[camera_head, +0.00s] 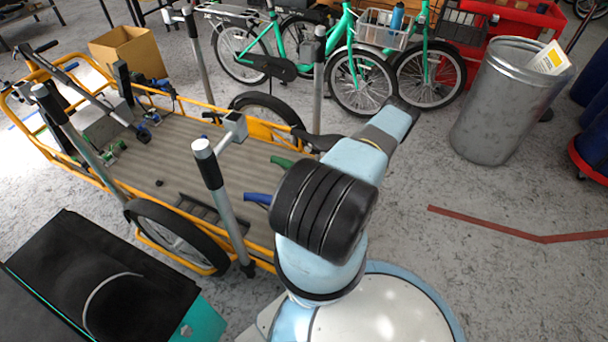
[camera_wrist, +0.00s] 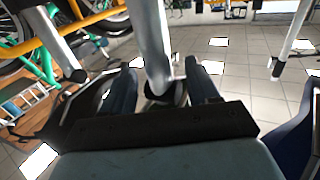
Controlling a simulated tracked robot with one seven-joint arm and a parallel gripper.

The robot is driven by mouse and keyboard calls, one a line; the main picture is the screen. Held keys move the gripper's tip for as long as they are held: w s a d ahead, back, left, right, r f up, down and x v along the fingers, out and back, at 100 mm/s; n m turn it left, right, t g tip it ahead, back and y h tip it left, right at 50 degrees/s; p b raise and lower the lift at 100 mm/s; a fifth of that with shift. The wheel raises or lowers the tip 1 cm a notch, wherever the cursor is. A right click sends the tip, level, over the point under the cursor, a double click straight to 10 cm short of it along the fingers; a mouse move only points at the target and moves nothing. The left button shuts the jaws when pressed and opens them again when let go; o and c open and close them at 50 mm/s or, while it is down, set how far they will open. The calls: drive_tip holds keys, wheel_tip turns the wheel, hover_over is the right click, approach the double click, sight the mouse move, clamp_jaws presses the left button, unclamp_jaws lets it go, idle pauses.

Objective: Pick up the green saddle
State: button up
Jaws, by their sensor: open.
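A green piece (camera_head: 283,161) that may be the green saddle lies on the orange cargo bike's deck in the head view. My arm covers its right part, so its full shape is hidden. A similar blue piece (camera_head: 258,198) lies nearer. In the wrist view my gripper (camera_wrist: 163,88) is open, its two dark fingers apart. A grey metal post (camera_wrist: 152,40) shows beyond and between the fingers; I cannot tell its distance. I see no green saddle in the wrist view.
The orange cargo bike (camera_head: 128,180) has upright metal posts around its deck, one (camera_head: 222,205) close to my arm. Green bikes (camera_head: 340,65) stand behind. A metal bin (camera_head: 500,105) stands right, with open floor before it. A black-topped box (camera_head: 100,280) is at lower left.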

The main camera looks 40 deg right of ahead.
drive_tip(key=w, duration=0.3)
drive_tip(key=shift+w+f, duration=0.2)
drive_tip(key=shift+w, duration=0.1)
clamp_jaws()
drive_tip(key=shift+r, duration=0.1)
idle(0.3)
wheel_tip(320, 180, up, 37)
idle(3.3)
drive_tip(key=shift+r, duration=0.45)
